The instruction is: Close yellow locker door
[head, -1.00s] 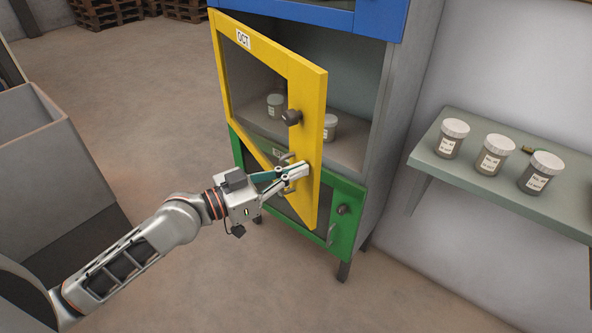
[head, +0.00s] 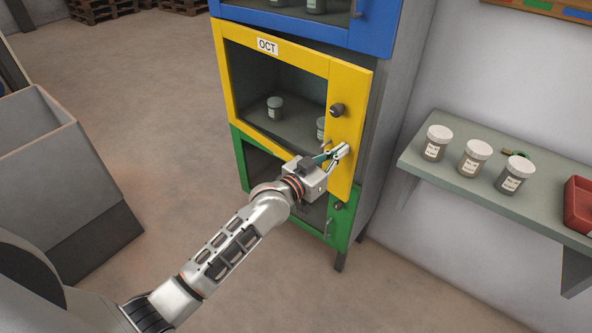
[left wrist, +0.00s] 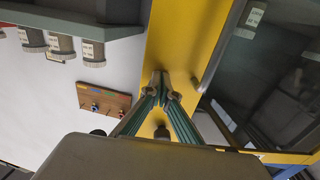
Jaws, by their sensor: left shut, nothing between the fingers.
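The yellow locker door (head: 345,125), labelled OCT, has a clear window and a dark knob (head: 338,110). In the head view it stands nearly flush with the locker front, its right edge seemingly a little proud of the grey cabinet side. Jars show behind its window. My left gripper (head: 341,150) is shut and empty, with its fingertips at the door's right frame below the knob. In the left wrist view the closed fingertips (left wrist: 163,78) lie over the yellow frame (left wrist: 185,45), beside the door's handle bar (left wrist: 215,55). I cannot tell whether they touch it. My right gripper is out of view.
A blue locker door (head: 300,22) is above and a green one (head: 340,222) below. A grey shelf (head: 480,200) on the right holds several jars and a red bin (head: 580,205). A grey box (head: 40,150) stands at left. The floor between is clear.

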